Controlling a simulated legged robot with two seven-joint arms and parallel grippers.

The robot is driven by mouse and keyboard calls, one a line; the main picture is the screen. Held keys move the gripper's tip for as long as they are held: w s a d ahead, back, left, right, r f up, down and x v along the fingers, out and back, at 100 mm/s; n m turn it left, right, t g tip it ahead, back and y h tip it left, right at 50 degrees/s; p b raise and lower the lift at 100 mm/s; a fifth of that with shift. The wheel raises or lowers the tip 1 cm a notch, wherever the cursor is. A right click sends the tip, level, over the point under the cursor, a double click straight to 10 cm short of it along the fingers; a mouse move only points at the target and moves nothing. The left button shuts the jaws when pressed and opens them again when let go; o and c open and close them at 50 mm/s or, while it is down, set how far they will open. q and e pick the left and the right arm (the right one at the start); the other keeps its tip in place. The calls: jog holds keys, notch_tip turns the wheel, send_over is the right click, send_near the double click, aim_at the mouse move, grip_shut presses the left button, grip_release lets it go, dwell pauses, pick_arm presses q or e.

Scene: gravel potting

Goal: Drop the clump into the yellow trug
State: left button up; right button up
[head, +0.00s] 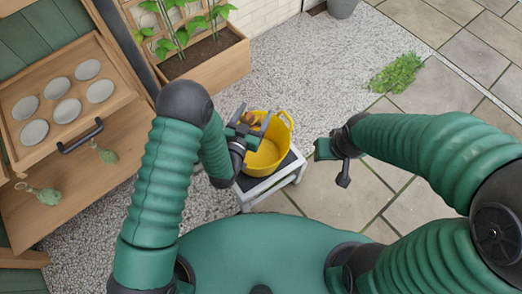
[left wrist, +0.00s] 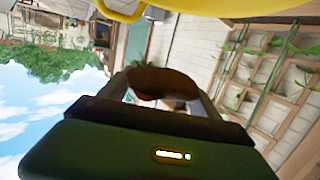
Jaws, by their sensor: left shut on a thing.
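The clump is a brown lump (head: 250,118) held in my left gripper (head: 248,124), which is shut on it. The left wrist view shows the clump (left wrist: 162,82) between the fingers, with a little green by it. The yellow trug (head: 268,157) stands on a small white-legged stand. My left gripper and the clump are over the far left part of the trug's opening, partly hiding it; their height above the rim is hard to judge. The trug's yellow rim (left wrist: 215,12) crosses the top of the left wrist view. My right gripper (head: 334,163) is right of the trug, apparently empty.
The stand (head: 291,174) rests on gravel and paving. A wooden bench with a tray (head: 68,110) of several grey discs is at left. A wooden planter (head: 215,62) with climbing plants is behind. A green weed patch (head: 397,73) lies at right.

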pick_arm(q)
jog(key=f+b, duration=0.2)
jog(key=f, duration=0.1)
jog(key=shift+a, duration=0.3)
jog(key=shift+d+f+b, duration=0.2)
jog(key=shift+f+b, duration=0.25)
jog(key=shift+f, duration=0.1)
jog(key=shift+d+f+b, duration=0.2)
jog(key=shift+f+b, duration=0.25)
jog(key=shift+f, duration=0.1)
jog(key=o, duration=1.4)
jog(key=shift+a, duration=0.2)
jog(key=shift+o, duration=0.2)
jog(key=shift+d, duration=0.1)
